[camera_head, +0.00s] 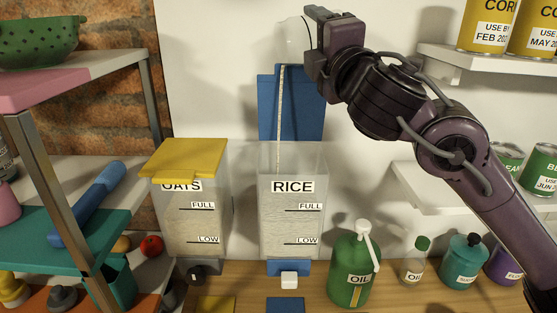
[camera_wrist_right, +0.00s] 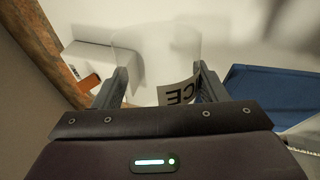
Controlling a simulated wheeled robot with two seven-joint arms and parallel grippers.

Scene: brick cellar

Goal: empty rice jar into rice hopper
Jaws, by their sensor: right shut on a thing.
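The rice hopper (camera_head: 292,225) is a clear bin marked RICE, with FULL and LOW lines, and its blue lid (camera_head: 303,105) stands open behind. My right gripper (camera_head: 310,42) is high above the hopper, shut on a pale, see-through rice jar (camera_head: 293,40). The jar is tipped, and a thin stream of grains (camera_head: 281,115) falls from it into the hopper. In the right wrist view, the jar (camera_wrist_right: 150,45) sits between the fingers of the gripper (camera_wrist_right: 162,75), with part of its label showing. The hopper's exact rice level is hard to tell. My left gripper is not in view.
An oats hopper (camera_head: 195,225) with a yellow lid stands left of the rice hopper. A green oil can (camera_head: 350,275) and several bottles stand to the right. A shelf rack (camera_head: 140,95) is at left, and wall shelves with cans (camera_head: 487,25) are at right.

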